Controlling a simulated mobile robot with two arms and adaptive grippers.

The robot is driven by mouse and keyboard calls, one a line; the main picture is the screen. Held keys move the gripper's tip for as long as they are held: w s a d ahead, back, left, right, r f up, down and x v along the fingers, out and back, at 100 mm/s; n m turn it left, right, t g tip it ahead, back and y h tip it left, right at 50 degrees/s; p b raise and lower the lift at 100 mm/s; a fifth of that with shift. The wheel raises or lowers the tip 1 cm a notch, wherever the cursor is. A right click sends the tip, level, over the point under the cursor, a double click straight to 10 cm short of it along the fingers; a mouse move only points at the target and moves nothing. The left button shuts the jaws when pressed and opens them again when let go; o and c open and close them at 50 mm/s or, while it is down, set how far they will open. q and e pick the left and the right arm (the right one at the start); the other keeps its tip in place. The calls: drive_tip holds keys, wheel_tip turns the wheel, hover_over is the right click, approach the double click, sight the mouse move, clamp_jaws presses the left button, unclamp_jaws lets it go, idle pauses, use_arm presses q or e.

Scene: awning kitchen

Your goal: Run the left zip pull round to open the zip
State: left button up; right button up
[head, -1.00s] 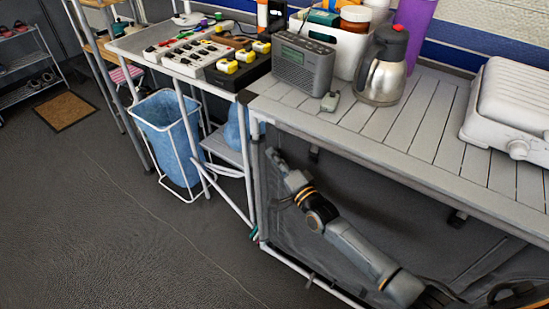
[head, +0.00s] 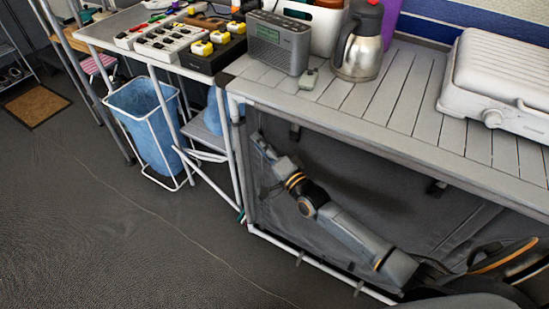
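The dark grey fabric front (head: 365,190) of the storage unit hangs below the slatted worktop. Its left edge runs down beside the pale left post (head: 240,165). I cannot make out the left zip pull; it is too small or is hidden at my gripper. My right arm reaches in from the lower right across the front. My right gripper (head: 262,146) is at the upper left of the fabric, close to the left post and a little below the worktop edge. I cannot tell whether its fingers are open or shut, or whether they touch anything. My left gripper is not in view.
The slatted worktop (head: 410,110) holds a radio (head: 278,42), a steel jug (head: 360,45) and a white grill (head: 495,85). Left of the unit stand a side table with yellow plugs (head: 202,48) and a blue-lined bin (head: 150,120). The floor (head: 120,235) is clear.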

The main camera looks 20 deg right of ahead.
drive_tip(key=v, duration=0.9)
drive_tip(key=shift+s, duration=0.3)
